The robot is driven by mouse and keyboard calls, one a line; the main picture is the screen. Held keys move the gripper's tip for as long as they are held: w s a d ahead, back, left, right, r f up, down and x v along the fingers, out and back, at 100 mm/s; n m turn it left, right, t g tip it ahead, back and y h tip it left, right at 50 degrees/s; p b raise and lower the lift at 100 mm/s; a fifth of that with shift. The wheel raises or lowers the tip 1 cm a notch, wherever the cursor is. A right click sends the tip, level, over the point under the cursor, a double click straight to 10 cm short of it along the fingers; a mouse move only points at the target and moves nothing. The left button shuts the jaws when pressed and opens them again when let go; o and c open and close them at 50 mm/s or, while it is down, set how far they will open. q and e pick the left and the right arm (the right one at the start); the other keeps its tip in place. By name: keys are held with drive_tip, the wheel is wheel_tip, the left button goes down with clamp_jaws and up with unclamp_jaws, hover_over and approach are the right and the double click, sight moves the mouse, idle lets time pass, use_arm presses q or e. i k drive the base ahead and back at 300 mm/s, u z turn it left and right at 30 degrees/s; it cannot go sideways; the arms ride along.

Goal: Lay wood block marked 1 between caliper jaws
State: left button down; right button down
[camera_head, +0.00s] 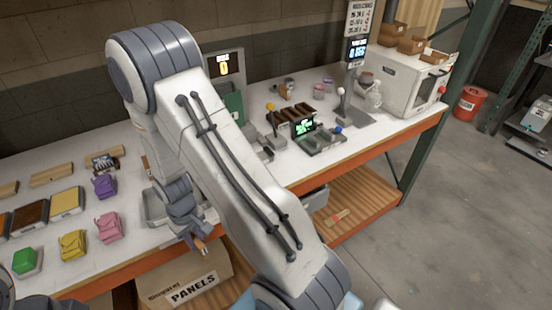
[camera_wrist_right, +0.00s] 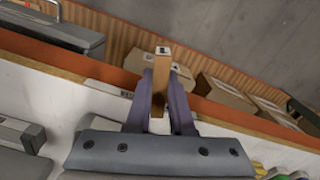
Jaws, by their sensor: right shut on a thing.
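My right gripper (camera_head: 192,236) is in front of the bench's front edge in the head view. It is shut on a slim wood block (camera_head: 199,246). In the right wrist view the two purple-grey fingers (camera_wrist_right: 163,105) pinch the block (camera_wrist_right: 161,80) from both sides, and its far end sticks out past the tips. A small dark mark shows on that end, too small to read. A grey device with a green-lit display (camera_head: 304,127) stands on the bench to the right; I cannot tell whether it is the caliper. My left gripper is not in view.
The white bench (camera_head: 110,252) holds a purple bag (camera_head: 104,187), a pink bag (camera_head: 109,228), a yellow bag (camera_head: 73,245) and loose wood pieces (camera_head: 52,175) at left. A white oven-like machine (camera_head: 405,82) stands at right. A PANELS carton (camera_head: 190,285) is below. My right arm hides the bench's middle.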

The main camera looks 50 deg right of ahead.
sight(319, 130)
drive_tip(key=u, duration=1.9)
drive_tip(key=k, duration=1.2)
drive_tip(key=z, duration=2.05)
